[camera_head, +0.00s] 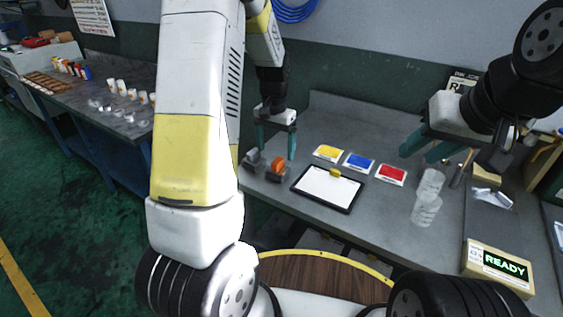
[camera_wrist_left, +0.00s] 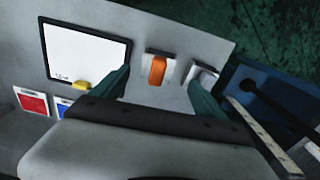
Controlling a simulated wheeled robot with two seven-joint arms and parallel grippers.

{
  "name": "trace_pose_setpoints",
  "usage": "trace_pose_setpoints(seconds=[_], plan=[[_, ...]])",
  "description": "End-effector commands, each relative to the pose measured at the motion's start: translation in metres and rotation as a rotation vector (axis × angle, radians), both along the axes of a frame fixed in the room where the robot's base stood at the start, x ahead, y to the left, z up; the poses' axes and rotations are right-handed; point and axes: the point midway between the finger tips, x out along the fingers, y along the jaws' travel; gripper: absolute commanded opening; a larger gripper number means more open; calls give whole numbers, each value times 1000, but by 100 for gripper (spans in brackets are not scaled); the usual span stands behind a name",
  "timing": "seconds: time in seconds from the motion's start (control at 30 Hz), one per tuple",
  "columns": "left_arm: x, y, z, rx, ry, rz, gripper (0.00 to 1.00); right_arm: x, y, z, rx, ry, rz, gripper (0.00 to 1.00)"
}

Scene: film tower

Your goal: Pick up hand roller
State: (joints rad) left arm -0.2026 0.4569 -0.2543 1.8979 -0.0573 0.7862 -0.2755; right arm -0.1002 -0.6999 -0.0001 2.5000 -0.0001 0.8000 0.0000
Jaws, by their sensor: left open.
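My left gripper (camera_head: 276,140) is open and points down above the back left of the grey table. Its fingers (camera_wrist_left: 162,92) stand apart and empty. An orange roll-shaped piece on a dark grey base (camera_head: 278,166) stands just below it; it also shows between the fingers in the left wrist view (camera_wrist_left: 157,70). A grey and whitish piece (camera_head: 251,159) stands to its left, close to one finger in the left wrist view (camera_wrist_left: 203,74). I cannot tell for sure which is the hand roller. My right gripper (camera_head: 424,147) is open and empty, above the table's right part.
A clipboard-like white panel (camera_head: 328,188) with a yellow piece lies beside the orange piece. Yellow (camera_head: 328,152), blue (camera_head: 359,162) and red (camera_head: 391,174) cards lie behind it. Clear cups (camera_head: 427,205), slim tools (camera_head: 457,175) and a READY display box (camera_head: 498,266) are at right.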

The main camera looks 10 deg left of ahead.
Motion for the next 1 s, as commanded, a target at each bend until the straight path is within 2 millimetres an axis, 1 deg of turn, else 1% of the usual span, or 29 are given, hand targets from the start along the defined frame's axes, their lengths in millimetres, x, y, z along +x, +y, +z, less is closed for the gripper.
trace_pose_setpoints(seconds=[0.1,0.37,0.53,0.63,0.77,0.97,1.0], plan=[[3,1,-12,9,12,-8,84,0,0,0,0,0,0,36],[3,-1,-40,8,13,-7,84,0,0,0,0,0,0,36],[5,-7,-65,10,15,-7,84,0,0,0,0,0,0,36],[6,-7,-78,8,13,-6,84,0,0,0,0,0,0,36],[6,-7,-86,9,12,-7,84,0,0,0,0,0,0,36],[6,-7,-86,8,10,-7,84,0,0,0,0,0,0,36],[6,-7,-86,8,10,-7,78,0,0,0,0,0,0,36]])
